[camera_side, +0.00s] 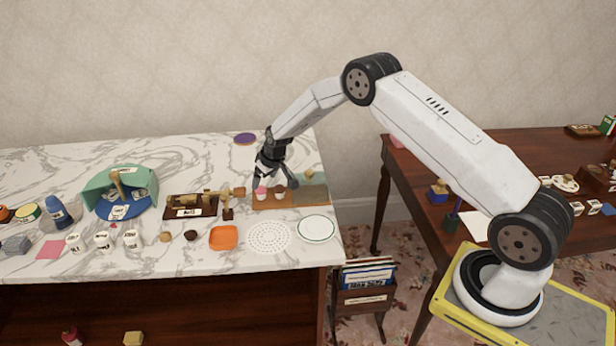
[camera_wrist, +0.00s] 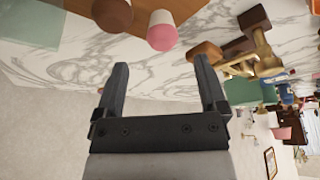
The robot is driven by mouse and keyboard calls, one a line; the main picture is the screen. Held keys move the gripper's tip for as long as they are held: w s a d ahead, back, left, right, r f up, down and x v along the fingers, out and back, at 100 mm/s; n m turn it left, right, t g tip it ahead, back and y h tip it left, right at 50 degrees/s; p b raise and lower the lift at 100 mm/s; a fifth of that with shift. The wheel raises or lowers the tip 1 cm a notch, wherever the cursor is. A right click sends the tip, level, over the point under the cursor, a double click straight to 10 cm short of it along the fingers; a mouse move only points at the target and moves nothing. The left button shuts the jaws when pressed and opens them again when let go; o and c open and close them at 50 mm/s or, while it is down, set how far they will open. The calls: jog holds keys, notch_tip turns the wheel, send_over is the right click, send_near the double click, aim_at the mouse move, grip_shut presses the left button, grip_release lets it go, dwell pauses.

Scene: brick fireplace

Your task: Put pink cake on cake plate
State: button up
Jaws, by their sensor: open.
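The pink cake (camera_side: 262,193) is small, with a pink top and a pale base. It stands on a wooden board on the marble counter, left of a chocolate-brown cake (camera_side: 280,194). In the wrist view the pink cake (camera_wrist: 162,36) shows beyond the fingertips, near the top. My gripper (camera_side: 275,181) is just above the two cakes, pointing down. In the wrist view my gripper (camera_wrist: 160,75) is open with nothing between its fingers. A round white plate with a green rim (camera_side: 316,229) lies empty at the counter's front right. I cannot tell for certain whether it is the cake plate.
A white perforated round mat (camera_side: 269,237) lies left of the plate, and an orange dish (camera_side: 223,237) beyond it. The wooden board (camera_side: 258,204) also bears a greenish pane (camera_side: 312,189) at its right. Brass apparatus (camera_side: 205,201) stands to the left.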

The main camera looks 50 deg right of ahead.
aim_at(261, 188)
jog(key=shift+x, duration=2.55)
jog(key=shift+a, duration=0.15)
grip_shut()
